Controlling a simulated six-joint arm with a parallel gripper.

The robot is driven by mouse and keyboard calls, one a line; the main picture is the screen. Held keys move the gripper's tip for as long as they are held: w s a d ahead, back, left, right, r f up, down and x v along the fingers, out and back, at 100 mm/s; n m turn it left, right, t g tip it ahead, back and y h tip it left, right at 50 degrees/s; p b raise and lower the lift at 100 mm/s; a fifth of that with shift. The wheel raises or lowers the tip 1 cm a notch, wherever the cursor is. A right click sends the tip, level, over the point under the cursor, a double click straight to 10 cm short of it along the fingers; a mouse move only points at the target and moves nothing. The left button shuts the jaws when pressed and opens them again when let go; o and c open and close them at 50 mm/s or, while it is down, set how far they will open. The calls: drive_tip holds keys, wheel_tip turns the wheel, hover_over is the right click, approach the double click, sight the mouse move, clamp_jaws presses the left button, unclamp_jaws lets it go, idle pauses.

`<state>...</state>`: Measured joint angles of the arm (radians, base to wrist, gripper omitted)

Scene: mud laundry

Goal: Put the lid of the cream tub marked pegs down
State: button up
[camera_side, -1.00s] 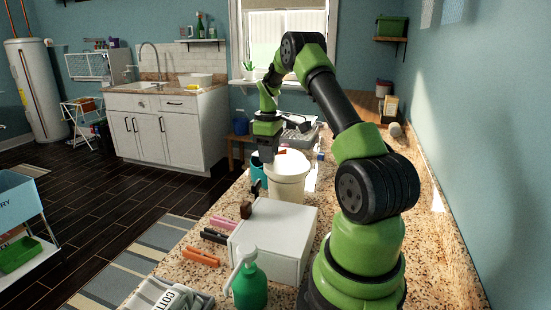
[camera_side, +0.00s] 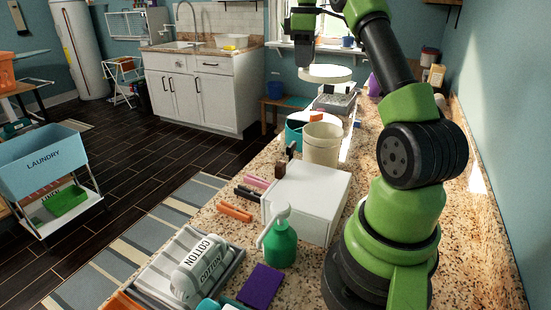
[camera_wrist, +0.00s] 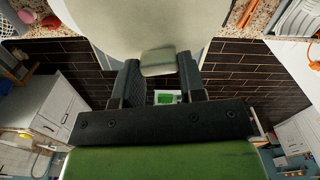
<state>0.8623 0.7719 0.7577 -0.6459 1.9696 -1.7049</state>
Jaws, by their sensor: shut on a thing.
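My gripper (camera_side: 306,62) is shut on the cream lid (camera_side: 326,74), holding it in the air above the counter. In the wrist view the lid (camera_wrist: 150,22) fills the top centre, with its tab (camera_wrist: 159,61) between my fingers (camera_wrist: 160,82). The cream tub (camera_side: 322,148) stands upright on the counter with its top uncovered. The lid is above the tub's rim and apart from it. The mark on the tub cannot be read from here.
A teal container (camera_side: 294,138) stands close behind the tub. Pegs or clips, including an orange one (camera_side: 235,212), lie to the left. A grey tray (camera_side: 335,103) is behind.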

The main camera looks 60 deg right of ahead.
drive_tip(key=w+a+n, duration=0.7)
drive_tip(key=w+n, duration=0.1)
drive_tip(key=n, duration=0.8)
drive_tip(key=f, duration=2.1)
drive_tip(key=shift+s+d+f, duration=0.25)
drive_tip(key=shift+d+f, duration=0.05)
drive_tip(key=shift+f, duration=2.3)
drive_tip(key=shift+f, duration=0.1)
drive_tip(key=o, duration=0.9)
